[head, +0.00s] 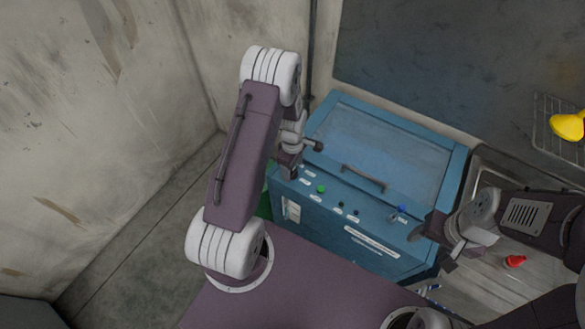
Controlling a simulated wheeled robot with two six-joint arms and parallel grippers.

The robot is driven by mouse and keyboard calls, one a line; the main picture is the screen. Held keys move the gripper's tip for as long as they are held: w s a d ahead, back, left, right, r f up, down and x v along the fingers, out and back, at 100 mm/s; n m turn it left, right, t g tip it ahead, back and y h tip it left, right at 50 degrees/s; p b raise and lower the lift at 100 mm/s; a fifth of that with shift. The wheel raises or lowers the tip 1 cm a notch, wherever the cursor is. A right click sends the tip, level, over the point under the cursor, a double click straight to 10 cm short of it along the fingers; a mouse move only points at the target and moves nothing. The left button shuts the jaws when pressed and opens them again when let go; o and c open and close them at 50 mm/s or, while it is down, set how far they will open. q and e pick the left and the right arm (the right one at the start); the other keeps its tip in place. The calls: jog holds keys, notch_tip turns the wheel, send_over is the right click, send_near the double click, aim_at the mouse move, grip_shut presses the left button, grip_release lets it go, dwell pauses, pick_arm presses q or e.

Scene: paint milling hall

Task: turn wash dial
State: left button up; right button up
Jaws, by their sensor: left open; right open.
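A blue machine (385,150) with a clear-looking lid panel stands against the back wall. Its front control strip carries a green button (321,189), small dark controls (341,205) and a blue knob (398,211), each near small white labels too small to read. I cannot tell which one is the wash dial. My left gripper (303,158) is open and empty, over the left end of the control strip, and may hide part of it. My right gripper (433,250) is open and empty, beside the machine's right front corner, right of and below the blue knob.
A dark lid handle (363,178) sticks up behind the controls. A metal counter (487,277) with a red object (515,261) lies to the right. A wire rack (553,122) with a yellow item (568,125) hangs at the right wall. Floor is clear at left.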

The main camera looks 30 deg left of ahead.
aim_at(292, 170)
pick_arm(q)
notch_tip(292, 170, up, 8)
jog(key=b, duration=0.1)
jog(key=shift+r+b, duration=0.25)
jog(key=shift+b, duration=0.1)
jog(key=s+d+m+t+b, duration=0.1)
jog(key=s+d+m+b, duration=0.6)
jog(key=s+m, duration=0.6)
jog(key=m, duration=0.4)
jog(key=shift+f, duration=0.15)
jog(key=shift+s, duration=0.1)
